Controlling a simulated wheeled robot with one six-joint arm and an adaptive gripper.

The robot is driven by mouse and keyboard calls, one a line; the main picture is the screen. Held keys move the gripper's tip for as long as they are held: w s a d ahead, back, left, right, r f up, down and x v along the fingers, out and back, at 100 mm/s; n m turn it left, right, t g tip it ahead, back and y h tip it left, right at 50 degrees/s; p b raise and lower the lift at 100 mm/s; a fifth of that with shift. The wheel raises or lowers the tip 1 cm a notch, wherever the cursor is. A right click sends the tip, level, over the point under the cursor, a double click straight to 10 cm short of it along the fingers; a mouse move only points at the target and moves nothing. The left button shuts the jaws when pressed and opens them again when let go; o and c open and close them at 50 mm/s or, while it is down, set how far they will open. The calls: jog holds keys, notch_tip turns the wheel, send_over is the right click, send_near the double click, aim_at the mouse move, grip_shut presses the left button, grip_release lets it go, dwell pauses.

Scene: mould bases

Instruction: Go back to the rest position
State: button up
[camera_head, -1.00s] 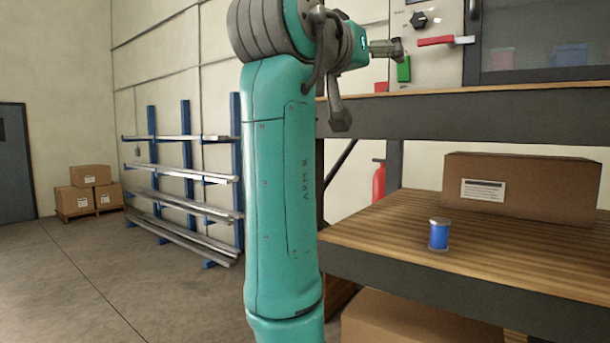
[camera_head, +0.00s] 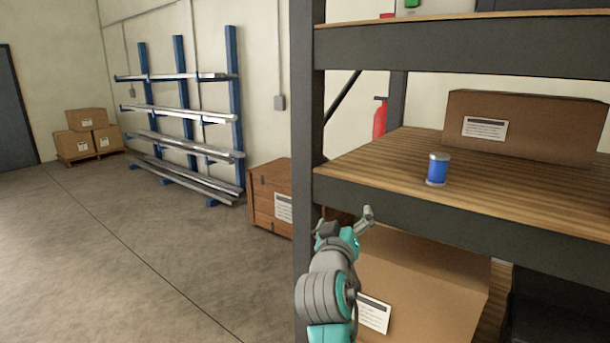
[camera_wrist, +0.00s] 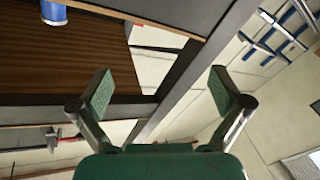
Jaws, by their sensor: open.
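My gripper (camera_head: 345,222) is low in the head view, in front of the rack's post and below the edge of its middle shelf (camera_head: 400,200). In the wrist view, my gripper (camera_wrist: 160,92) shows its two fingers spread wide apart with nothing between them. My arm is folded down at the bottom of the head view.
A blue can (camera_head: 438,170) stands on the middle shelf before a cardboard box (camera_head: 540,130). A large carton (camera_head: 430,285) sits below the shelf, close to my arm. A wooden crate (camera_head: 268,195) stands left of the post (camera_head: 304,120). The floor at left is clear.

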jog(key=s+d+f+n+y, duration=0.15)
jog(key=s+f, duration=0.35)
jog(key=f, duration=0.5)
jog(key=s+d+f+n+y, duration=0.15)
jog(key=s+f, duration=0.35)
jog(key=f, duration=0.6)
jog(key=s+d+f+g+y, duration=0.2)
jog(key=s+d+f, duration=0.1)
jog(key=s+f, duration=1.05)
jog(key=s+d+f+m, duration=0.2)
jog(key=s, duration=1.7)
jog(key=s+d+r+m, duration=0.1)
jog(key=s+r, duration=0.1)
jog(key=s, duration=0.6)
jog(key=s+r+m+g, duration=0.1)
jog(key=s+r+m, duration=0.1)
jog(key=s, duration=0.7)
jog(key=shift+d+r, duration=0.4)
jog(key=shift+r, duration=0.3)
